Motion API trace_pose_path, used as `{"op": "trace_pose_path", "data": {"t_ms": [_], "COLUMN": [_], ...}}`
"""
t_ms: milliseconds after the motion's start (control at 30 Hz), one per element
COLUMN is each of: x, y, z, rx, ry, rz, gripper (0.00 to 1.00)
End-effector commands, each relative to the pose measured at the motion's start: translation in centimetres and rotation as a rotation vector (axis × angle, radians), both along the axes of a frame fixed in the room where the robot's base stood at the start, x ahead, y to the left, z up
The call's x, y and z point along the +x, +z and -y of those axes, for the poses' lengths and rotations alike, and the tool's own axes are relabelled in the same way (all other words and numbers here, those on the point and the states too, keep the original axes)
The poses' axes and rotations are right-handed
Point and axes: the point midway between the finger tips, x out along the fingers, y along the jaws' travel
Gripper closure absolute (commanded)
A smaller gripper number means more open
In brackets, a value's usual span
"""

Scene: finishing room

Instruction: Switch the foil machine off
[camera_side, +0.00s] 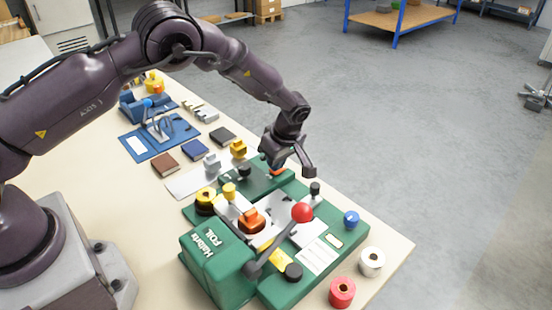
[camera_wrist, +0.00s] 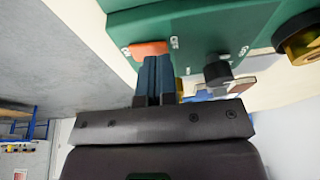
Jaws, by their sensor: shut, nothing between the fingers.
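The green foil machine (camera_side: 215,275), lettered FOIL, stands at the table's front end, with a red-ball lever (camera_side: 302,212) rising over it. An orange switch (camera_side: 278,171) sits at its far end. In the wrist view the machine (camera_wrist: 200,25) fills the top and the orange switch (camera_wrist: 148,49) shows on its panel. My gripper (camera_side: 275,160) is shut and empty at that far end. In the wrist view its blue fingertips (camera_wrist: 158,60) are together right beside the switch, partly overlapping it. I cannot tell whether they touch it or which way the switch is set.
A black knob (camera_wrist: 217,70) is close to the fingers in the wrist view. A blue press (camera_side: 160,135) and small books (camera_side: 195,149) lie farther back. A red roll (camera_side: 342,291) and a white roll (camera_side: 371,261) stand by the right edge. Open floor lies beyond.

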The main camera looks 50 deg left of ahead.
Motion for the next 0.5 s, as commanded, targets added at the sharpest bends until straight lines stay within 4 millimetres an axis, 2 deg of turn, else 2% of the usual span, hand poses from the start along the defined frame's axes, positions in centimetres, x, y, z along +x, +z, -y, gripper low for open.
{"op": "trace_pose_path", "data": {"t_ms": [267,500], "x": [-0.5,-0.5], "y": [-0.8,-1.0], "z": [0.0,0.0], "rx": [0.002,0.000], "ry": [-0.002,0.000], "rz": [0.087,0.087], "gripper": [1.00,1.00]}}
